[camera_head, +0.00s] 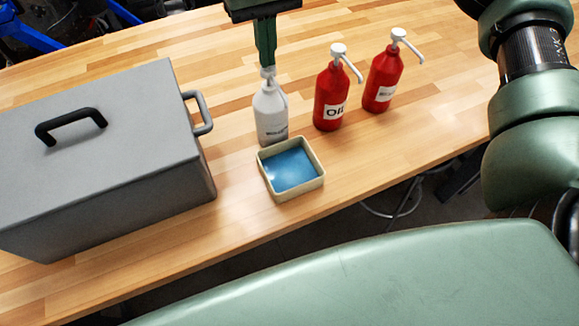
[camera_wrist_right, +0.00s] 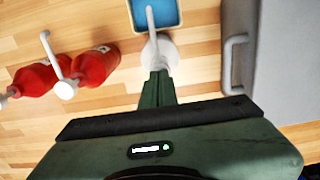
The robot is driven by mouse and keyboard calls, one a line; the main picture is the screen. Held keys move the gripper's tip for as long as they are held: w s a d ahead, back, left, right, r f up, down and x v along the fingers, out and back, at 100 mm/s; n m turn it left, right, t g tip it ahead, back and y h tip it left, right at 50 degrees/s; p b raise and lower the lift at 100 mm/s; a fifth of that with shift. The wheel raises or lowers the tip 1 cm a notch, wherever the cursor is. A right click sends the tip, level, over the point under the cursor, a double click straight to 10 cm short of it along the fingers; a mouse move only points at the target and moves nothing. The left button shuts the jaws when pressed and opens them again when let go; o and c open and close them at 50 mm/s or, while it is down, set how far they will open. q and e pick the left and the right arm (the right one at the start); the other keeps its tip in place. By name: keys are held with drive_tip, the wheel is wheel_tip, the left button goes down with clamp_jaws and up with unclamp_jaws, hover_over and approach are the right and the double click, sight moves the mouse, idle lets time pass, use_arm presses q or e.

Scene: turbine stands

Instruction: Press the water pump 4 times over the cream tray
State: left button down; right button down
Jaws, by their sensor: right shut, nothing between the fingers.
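The water pump (camera_head: 271,112) is a white bottle with a label, standing upright behind the cream tray (camera_head: 314,182). The tray holds blue liquid. My right gripper (camera_head: 267,64) comes down from above with its fingers shut and empty, its tips at the pump head. I cannot tell whether the tips touch the head. In the right wrist view the gripper (camera_wrist_right: 158,76) lies over the pump, and the white spout (camera_wrist_right: 150,18) points over the tray (camera_wrist_right: 140,33). My left gripper is not in view.
Two red pump bottles, one marked OIL (camera_head: 332,95) and another (camera_head: 383,80), stand to the right of the water pump. A large grey box (camera_head: 110,170) with a black top handle and a side handle (camera_head: 200,112) stands to the left. Bare wooden table lies in front of the red bottles.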

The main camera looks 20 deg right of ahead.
drive_tip(key=shift+f, duration=0.1)
drive_tip(key=shift+f+b, duration=0.85)
drive_tip(key=shift+f, duration=0.15)
drive_tip(key=shift+r, duration=0.1)
drive_tip(key=shift+r+p, duration=0.75)
drive_tip(key=shift+r, duration=0.25)
drive_tip(key=shift+f, duration=0.15)
